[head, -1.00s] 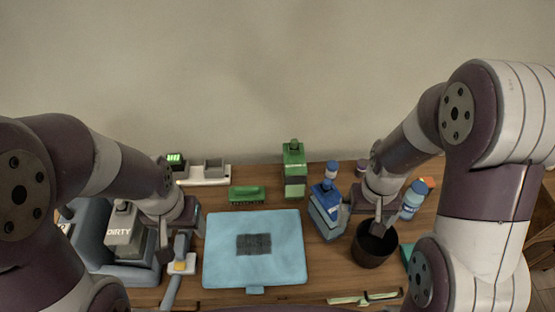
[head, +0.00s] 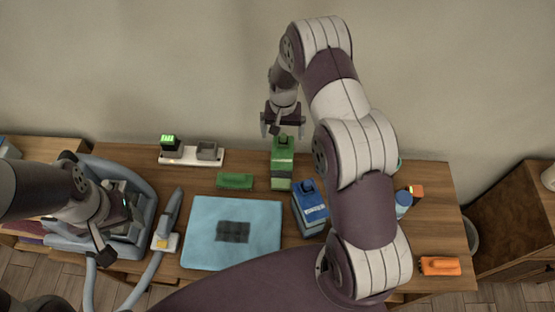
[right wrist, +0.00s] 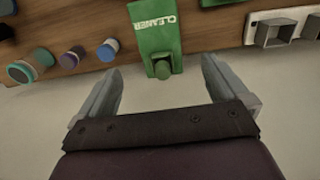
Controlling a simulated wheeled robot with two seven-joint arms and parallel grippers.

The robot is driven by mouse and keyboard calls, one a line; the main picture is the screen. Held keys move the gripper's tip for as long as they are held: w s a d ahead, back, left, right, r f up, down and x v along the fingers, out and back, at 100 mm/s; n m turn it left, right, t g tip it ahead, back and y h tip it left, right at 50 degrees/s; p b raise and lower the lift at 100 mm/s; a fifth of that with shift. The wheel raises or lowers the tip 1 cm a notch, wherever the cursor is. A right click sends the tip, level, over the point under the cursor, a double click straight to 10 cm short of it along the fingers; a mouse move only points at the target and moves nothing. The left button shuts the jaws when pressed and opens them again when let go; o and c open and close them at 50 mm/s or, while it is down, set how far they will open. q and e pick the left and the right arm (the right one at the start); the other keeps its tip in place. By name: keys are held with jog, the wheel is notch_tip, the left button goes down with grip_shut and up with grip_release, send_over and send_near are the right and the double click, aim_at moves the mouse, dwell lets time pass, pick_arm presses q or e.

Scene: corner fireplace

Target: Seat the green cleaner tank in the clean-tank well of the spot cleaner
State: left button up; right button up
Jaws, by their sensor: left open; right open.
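The green cleaner tank (head: 282,172) stands upright at the back edge of the table; its CLEANER label shows in the right wrist view (right wrist: 155,35). My right gripper (head: 283,130) is open above and behind it. In the right wrist view the open fingers (right wrist: 162,66) flank the tank's rounded top knob, with space on both sides. The blue-grey spot cleaner (head: 143,188) is at the left of the table. My left gripper (head: 104,248) is open over the spot cleaner's front part, and my left arm hides much of the machine, including the clean-tank well.
A blue mat with a dark patch (head: 200,210) lies mid-table. A green brush (head: 235,181) and a white charger (head: 190,156) are left of the tank. A grey hose tool (head: 170,218) lies beside the spot cleaner.

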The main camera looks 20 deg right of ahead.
aim_at(282, 151)
notch_tip(282, 151, down, 8)
jog(key=p, duration=0.4)
jog(key=shift+s+f, duration=0.1)
jog(key=shift+s, duration=0.05)
jog(key=shift+f, duration=0.5)
jog(key=c, duration=1.8)
grip_shut()
